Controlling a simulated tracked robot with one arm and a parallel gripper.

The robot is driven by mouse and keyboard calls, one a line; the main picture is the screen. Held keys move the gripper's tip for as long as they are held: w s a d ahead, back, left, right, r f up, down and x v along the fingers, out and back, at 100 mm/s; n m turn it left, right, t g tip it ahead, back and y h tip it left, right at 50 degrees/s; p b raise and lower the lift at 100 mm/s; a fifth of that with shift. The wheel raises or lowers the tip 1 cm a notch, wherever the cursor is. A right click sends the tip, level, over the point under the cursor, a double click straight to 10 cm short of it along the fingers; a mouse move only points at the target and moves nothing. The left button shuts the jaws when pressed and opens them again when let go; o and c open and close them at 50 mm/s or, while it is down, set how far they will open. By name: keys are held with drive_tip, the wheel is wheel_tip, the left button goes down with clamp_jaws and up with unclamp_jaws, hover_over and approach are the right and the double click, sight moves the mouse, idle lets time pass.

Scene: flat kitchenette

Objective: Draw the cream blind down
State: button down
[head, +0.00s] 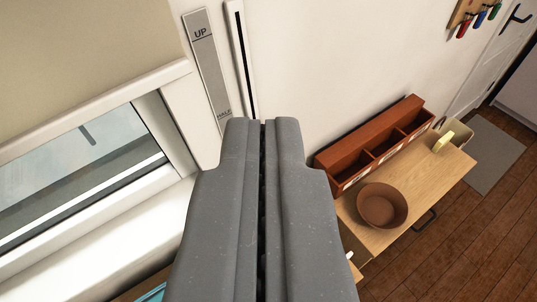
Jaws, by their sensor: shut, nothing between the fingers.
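The cream blind (85,50) hangs at the upper left, and its pale bottom bar (95,100) crosses the window with glass showing below it. A grey label plate (203,60) on the wall right of the window reads "UP" at the top and what looks like "HALF" lower down. Beside it is a white upright strip with a dark slot (241,60). My gripper (263,123) is shut and empty, its tips in front of the strip's lower end in the picture. It hides whatever lies lower on the plate and strip. I cannot tell whether it touches them.
The window sill (130,235) lies at the lower left. Wooden floor (465,250) is open at the lower right.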

drive_tip(key=w+d+f+m+g+y+p, duration=0.3)
drive_tip(key=w+f+m+p, duration=0.3)
drive_tip(key=f, duration=0.5)
drive_tip(key=w+d+f+m+g+y+p, duration=0.3)
drive_tip(key=w+f+m+p, duration=0.15)
drive_tip(key=w+f, duration=0.6)
drive_tip(key=f+p+x, duration=0.1)
drive_tip(key=p+x, duration=0.1)
drive_tip(key=x, duration=1.1)
drive_tip(key=shift+s+d+f+t+h+p, duration=0.2)
drive_tip(key=shift+s+f+t+h+p, duration=0.05)
drive_tip(key=shift+s+t+h+p, duration=0.05)
wheel_tip(320, 180, down, 9)
drive_tip(key=b, duration=0.7)
drive_tip(key=shift+s, duration=0.15)
drive_tip(key=shift+f, duration=0.1)
